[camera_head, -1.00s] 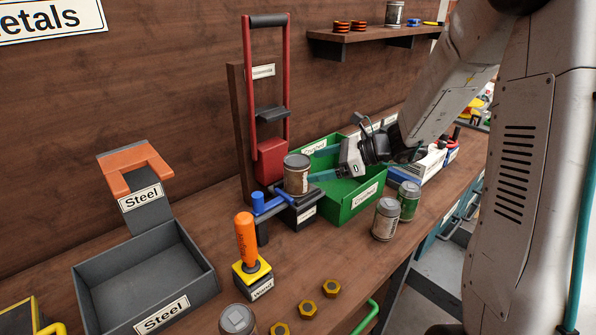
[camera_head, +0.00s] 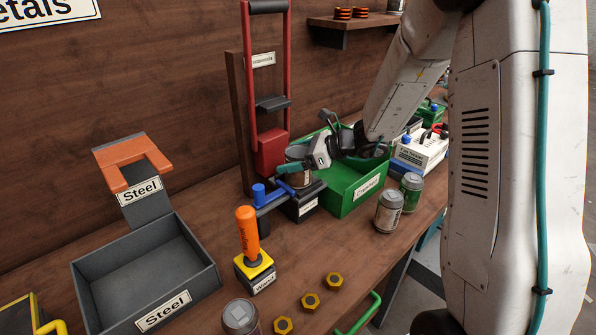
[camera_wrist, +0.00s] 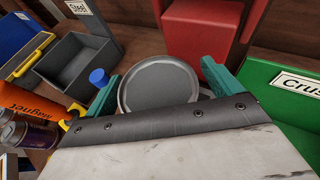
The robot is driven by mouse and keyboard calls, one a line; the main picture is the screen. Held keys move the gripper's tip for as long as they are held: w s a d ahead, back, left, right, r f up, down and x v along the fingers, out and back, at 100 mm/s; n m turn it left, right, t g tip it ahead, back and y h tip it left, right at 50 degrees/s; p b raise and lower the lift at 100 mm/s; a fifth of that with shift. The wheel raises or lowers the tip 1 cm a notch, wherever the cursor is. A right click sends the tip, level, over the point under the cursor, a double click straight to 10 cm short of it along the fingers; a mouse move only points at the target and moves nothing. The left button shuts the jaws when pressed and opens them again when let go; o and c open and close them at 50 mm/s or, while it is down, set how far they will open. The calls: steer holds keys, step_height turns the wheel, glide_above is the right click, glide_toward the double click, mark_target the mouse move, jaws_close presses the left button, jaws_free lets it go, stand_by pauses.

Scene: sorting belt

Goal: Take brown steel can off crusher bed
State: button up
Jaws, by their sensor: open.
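My gripper (camera_head: 287,168) is at the can, coming from the right. In the wrist view, the grey round lid of the can (camera_wrist: 158,86) sits between the two teal fingers of my gripper (camera_wrist: 160,85). The fingers are open, one on each side of the can, with a narrow gap visible near the right finger. The can's lower part is partly hidden by a finger in the head view.
A green crushed bin (camera_head: 352,191) stands right of the bed. A blue lever (camera_head: 273,197) and an orange-handled magnet (camera_head: 247,233) stand in front and left. The grey Steel bin (camera_head: 150,270) is empty. Two cans (camera_head: 389,211) (camera_head: 411,190) stand right of the green bin.

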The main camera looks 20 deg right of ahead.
steer(key=c, duration=1.1)
